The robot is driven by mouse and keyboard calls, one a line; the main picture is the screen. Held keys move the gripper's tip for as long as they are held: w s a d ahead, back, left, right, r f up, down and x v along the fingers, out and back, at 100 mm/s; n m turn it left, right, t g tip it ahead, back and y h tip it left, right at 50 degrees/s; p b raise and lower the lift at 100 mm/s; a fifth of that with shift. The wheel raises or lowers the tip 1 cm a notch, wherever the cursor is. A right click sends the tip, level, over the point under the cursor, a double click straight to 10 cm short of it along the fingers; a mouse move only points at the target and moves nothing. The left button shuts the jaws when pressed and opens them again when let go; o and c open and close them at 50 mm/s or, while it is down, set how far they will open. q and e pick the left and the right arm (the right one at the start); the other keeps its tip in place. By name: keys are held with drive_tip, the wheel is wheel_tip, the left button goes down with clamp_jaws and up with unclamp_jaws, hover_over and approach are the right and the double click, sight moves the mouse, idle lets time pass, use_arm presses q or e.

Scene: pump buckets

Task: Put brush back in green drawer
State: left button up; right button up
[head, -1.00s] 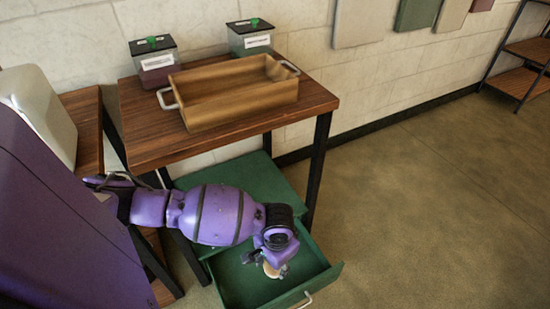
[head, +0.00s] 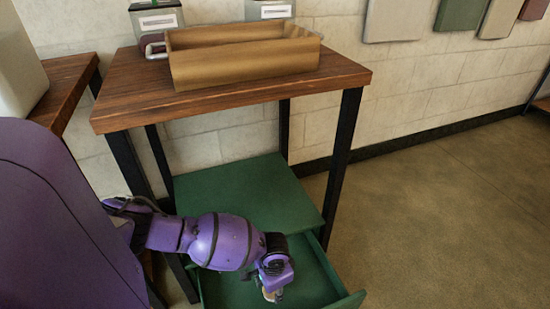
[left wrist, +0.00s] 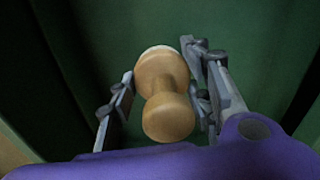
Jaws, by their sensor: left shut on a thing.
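The brush, with a rounded tan wooden handle, shows in the left wrist view (left wrist: 166,100) between the two fingers of my left gripper (left wrist: 168,98). A pale edge shows at its far end. In the head view, my left gripper (head: 270,290) points down inside the open green drawer (head: 318,278). Only a small tan bit of the brush (head: 271,297) shows below it. My left gripper is shut on the brush. I cannot tell whether the brush touches the drawer floor. My right gripper is not in view.
The drawer slides out of a green cabinet (head: 245,190) under a wooden table (head: 220,98). A wooden tray (head: 245,66) and two lidded boxes stand on the table. The table's black leg (head: 343,160) rises close to the drawer. Open floor (head: 450,220) lies to the right.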

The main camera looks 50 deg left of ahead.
sight(273, 294)
use_arm(q)
wheel_tip(273, 294, down, 5)
drive_tip(key=b, duration=0.2)
drive_tip(key=shift+b, duration=0.35)
drive_tip(key=shift+r, duration=0.1)
drive_tip(key=shift+f, duration=0.2)
drive_tip(key=o, duration=1.5)
drive_tip(key=shift+o, duration=0.2)
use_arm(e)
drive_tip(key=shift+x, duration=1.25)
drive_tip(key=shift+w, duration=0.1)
